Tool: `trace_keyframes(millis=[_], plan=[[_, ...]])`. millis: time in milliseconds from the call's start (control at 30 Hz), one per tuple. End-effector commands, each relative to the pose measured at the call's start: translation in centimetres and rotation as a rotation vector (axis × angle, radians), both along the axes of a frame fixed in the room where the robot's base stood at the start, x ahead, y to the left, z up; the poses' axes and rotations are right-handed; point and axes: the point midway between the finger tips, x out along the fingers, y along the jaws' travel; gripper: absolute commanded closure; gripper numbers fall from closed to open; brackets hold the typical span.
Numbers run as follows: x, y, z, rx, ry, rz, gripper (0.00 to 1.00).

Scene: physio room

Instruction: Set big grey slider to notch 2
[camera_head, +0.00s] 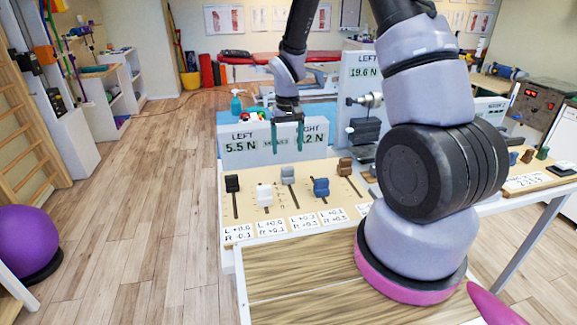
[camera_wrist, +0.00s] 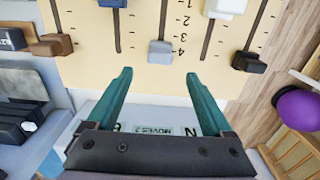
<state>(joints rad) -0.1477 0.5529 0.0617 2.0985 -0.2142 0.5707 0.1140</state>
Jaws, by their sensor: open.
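The big grey slider knob (camera_head: 288,173) sits at the far end of its slot on the beige slider board (camera_head: 226,210). In the wrist view the grey knob (camera_wrist: 160,52) is level with the mark 4 of a printed 1-to-4 scale (camera_wrist: 183,22) beside its slot. My gripper (camera_head: 287,147) is open and empty, above the board's far edge. In the wrist view my gripper (camera_wrist: 158,74) has its two teal fingers spread, one to each side of the grey knob's line. The knob lies just beyond the fingertips, not between them.
Neighbouring sliders are white (camera_head: 264,196), blue (camera_head: 321,187), black (camera_head: 232,183) and brown (camera_head: 345,166). Behind the board stands a display panel (camera_head: 235,148) reading LEFT 5.5 N; its right reading is partly hidden by my fingers. A purple ball (camera_head: 25,240) lies on the floor at left.

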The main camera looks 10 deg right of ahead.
Motion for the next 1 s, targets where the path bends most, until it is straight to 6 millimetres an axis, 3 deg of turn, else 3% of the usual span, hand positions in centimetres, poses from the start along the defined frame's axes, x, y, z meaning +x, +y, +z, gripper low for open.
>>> trace_keyframes(millis=[200, 400, 800, 867, 1000], plan=[[-0.1, 0.0, -4.4, -0.001, 0.004, 0.0, 0.15], [0.0, 0.0, -6.9, -0.001, 0.002, 0.0, 0.15], [0.0, 0.0, -7.7, 0.0, 0.0, -0.001, 0.15], [0.0, 0.0, -7.7, 0.0, 0.0, -0.001, 0.34], [0.0, 0.0, -7.7, 0.0, -0.001, -0.001, 0.88]])
